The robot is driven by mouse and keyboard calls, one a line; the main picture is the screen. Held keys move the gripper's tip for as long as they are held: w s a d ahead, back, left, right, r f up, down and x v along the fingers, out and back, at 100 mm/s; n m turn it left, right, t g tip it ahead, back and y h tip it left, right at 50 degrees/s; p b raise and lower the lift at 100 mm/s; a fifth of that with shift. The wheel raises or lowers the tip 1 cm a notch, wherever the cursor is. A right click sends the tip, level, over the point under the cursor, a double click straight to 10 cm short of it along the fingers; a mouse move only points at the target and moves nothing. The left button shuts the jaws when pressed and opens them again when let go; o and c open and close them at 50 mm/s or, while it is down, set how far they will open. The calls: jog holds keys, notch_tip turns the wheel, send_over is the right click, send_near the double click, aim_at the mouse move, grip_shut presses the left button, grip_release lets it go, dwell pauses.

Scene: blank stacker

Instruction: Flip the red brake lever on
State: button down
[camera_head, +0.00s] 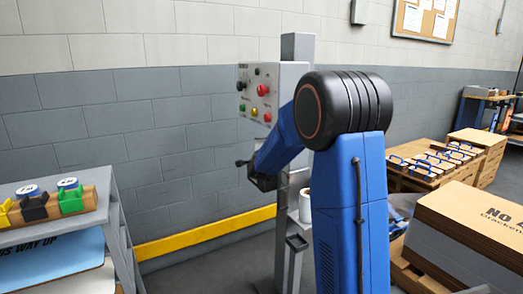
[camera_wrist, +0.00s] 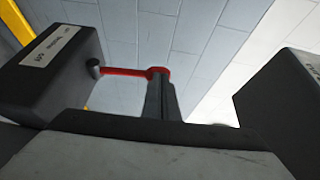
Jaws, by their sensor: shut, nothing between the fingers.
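The red brake lever (camera_wrist: 122,71) shows in the wrist view as a red bar with a dark knob (camera_wrist: 95,68) at its left end. Its right end meets my gripper's fingertips (camera_wrist: 161,82) in the picture; I cannot tell whether they touch. My gripper is shut and empty. In the head view, my gripper (camera_head: 263,182) is beside the grey post, below the control panel (camera_head: 285,78). A small dark knob (camera_head: 240,163) sticks out left of it, probably the lever's. The lever's red bar and its mount are hidden there by my arm.
The panel carries red, yellow and green buttons. A shelf rack (camera_head: 113,225) with coloured clips stands at the left. A cardboard stack (camera_head: 470,215) and a pallet of blue-marked parts (camera_head: 415,170) are at the right. A yellow rail (camera_head: 200,235) runs along the wall base.

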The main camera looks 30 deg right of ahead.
jog(key=w, duration=0.4)
jog(key=shift+w+r, duration=0.1)
jog(key=shift+r, duration=0.15)
jog(key=shift+w+a+r, duration=0.1)
jog(key=shift+w+r, duration=0.05)
dwell(0.5)
